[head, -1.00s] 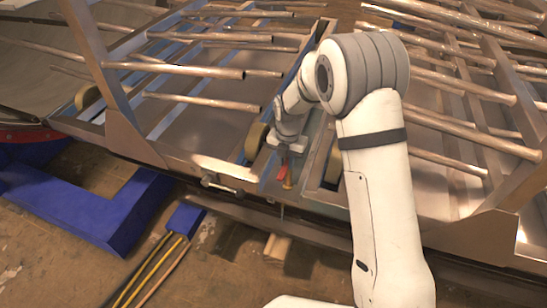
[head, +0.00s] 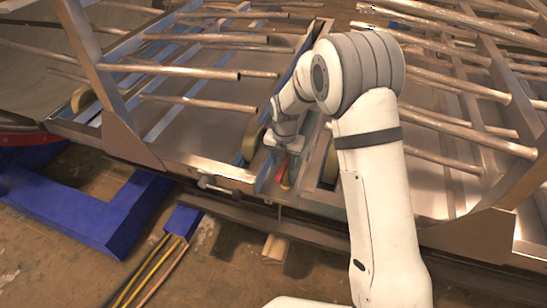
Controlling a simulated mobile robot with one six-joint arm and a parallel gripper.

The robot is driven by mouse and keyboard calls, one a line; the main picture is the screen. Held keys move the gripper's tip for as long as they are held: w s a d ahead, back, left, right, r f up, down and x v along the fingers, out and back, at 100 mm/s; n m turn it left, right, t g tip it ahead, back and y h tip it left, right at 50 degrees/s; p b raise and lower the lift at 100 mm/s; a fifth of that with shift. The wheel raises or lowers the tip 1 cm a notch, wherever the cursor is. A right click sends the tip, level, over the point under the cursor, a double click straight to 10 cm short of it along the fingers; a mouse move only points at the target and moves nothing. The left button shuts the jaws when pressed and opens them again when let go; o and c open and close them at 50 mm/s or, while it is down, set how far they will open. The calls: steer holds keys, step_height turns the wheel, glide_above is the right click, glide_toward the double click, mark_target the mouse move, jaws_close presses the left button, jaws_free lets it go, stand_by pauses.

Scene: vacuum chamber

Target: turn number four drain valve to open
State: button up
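A small valve with a red handle (head: 282,170) sits in the narrow metal channel between the two pipe racks, near its front end. A yellow-brass part (head: 286,183) shows right beside the red handle. No number can be read on it. My gripper (head: 284,152) is just above and behind the red handle, at the end of my white arm. The fingers are small and partly hidden, so I cannot tell whether they touch the handle or how far apart they are.
Metal frames with copper-coloured pipes (head: 190,101) lie on both sides of the channel. A tan wheel (head: 253,140) is just left of my gripper. A silver fitting (head: 218,185) is on the front rail. A blue floor frame (head: 90,212) and yellow cables (head: 150,270) lie in front.

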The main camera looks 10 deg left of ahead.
mark_target(283, 165)
step_height(283, 165, up, 8)
steer(key=shift+f, duration=0.1)
stand_by(0.5)
stand_by(0.4)
